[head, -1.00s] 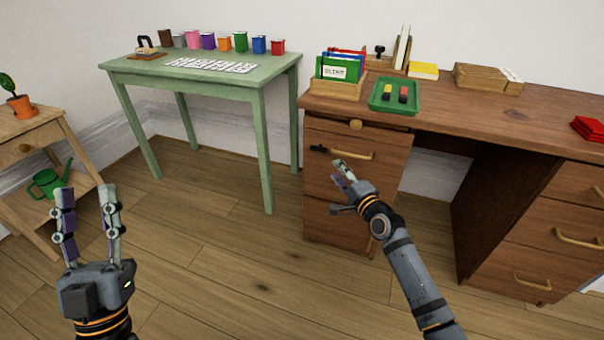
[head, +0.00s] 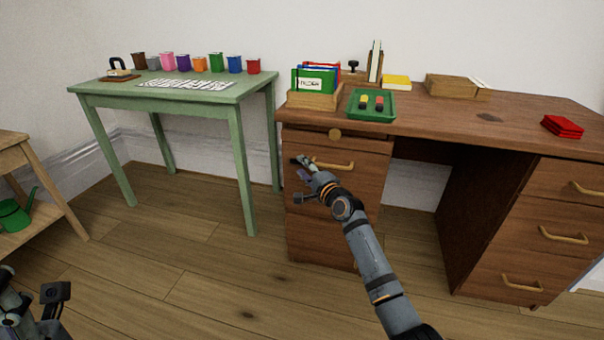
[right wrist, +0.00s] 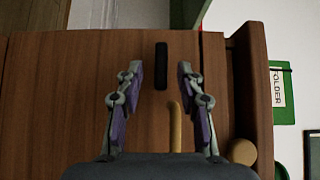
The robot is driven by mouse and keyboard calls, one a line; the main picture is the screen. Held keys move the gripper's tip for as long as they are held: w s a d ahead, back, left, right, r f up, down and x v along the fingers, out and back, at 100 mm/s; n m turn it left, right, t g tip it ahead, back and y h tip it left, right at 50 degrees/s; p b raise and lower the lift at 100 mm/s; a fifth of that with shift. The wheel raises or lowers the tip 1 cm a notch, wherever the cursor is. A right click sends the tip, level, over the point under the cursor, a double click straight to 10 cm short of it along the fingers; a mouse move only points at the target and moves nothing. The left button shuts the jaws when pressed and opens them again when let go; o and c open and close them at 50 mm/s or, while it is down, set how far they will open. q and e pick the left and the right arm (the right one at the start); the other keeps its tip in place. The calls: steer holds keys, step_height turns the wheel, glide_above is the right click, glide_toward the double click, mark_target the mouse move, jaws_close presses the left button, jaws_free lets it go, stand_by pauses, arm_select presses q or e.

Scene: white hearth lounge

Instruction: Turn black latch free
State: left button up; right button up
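The black latch (right wrist: 161,66) is a dark bar on the wooden drawer front (right wrist: 70,95). In the right wrist view it lies upright in the picture, between and just beyond my right gripper's fingertips (right wrist: 160,80). The fingers are apart with nothing held, and I see no contact with the latch. In the head view my right gripper (head: 303,170) is at the upper left of the desk's left drawer front, and it largely covers the latch. My left gripper is partly cut off at the lower left corner of the head view, and its finger opening is unclear.
A brass drawer handle (right wrist: 175,125) lies close to the latch, with a round knob (head: 335,134) above. The desk top (head: 440,115) holds a folder box (head: 313,101) and a green tray (head: 372,117). A green table (head: 110,95) stands to the left; open floor lies in front.

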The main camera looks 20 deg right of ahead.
steer(key=shift+w+a, duration=0.15)
steer(key=shift+w, duration=0.4)
steer(key=shift+c, duration=0.3)
jaws_close()
steer(key=shift+r, duration=0.1)
